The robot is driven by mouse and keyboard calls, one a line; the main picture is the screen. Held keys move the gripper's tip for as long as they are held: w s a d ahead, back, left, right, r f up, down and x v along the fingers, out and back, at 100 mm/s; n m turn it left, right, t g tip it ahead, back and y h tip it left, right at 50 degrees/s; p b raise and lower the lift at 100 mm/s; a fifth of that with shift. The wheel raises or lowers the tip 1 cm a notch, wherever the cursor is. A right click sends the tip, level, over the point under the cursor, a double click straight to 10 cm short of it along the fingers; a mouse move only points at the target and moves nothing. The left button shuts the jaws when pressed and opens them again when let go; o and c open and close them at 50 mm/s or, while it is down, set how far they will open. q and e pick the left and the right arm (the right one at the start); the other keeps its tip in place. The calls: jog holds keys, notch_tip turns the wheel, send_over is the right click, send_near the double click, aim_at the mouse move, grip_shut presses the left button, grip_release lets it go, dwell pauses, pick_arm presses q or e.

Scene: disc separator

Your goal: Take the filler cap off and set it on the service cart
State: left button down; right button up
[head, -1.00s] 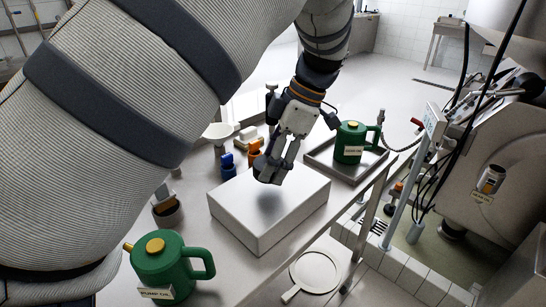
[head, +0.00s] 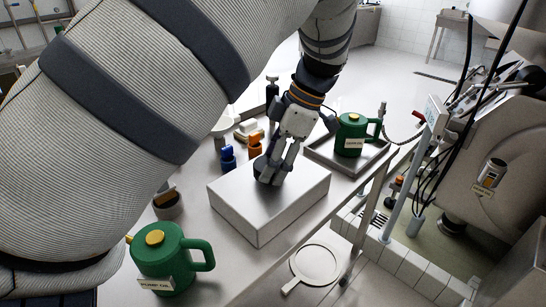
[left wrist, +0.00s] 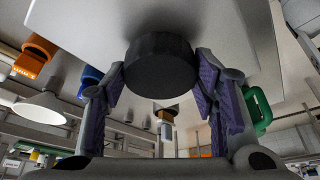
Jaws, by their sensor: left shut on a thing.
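My left gripper (head: 269,172) is shut on a dark round cap, the filler cap (left wrist: 160,66), which shows between its fingers in the left wrist view. In the head view the fingers mostly hide the cap. The gripper points down over the top of a pale box-shaped block (head: 295,205). The cap is at or very close to the block's top face; I cannot tell whether it bears on it. The block stands on the grey service cart (head: 222,262). A metal neck (head: 492,172) with a label is on the machine at right. My right gripper is not in view.
A green oil can (head: 168,262) stands at the cart's near left. Another green can (head: 352,137) stands in a shallow tray (head: 320,152) behind the block. Blue (head: 228,158) and orange (head: 255,145) items stand left of the gripper. A round pan (head: 315,265) lies lower, beyond the cart's edge.

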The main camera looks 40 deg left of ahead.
pick_arm(q)
jog(key=shift+f, duration=0.5)
jog(key=c, duration=0.6)
grip_release()
jog(key=shift+o, duration=0.2)
jog(key=s+a+v, duration=0.1)
jog(key=v, duration=1.5)
jog(key=shift+r, duration=0.7)
jog(key=shift+s+f, duration=0.1)
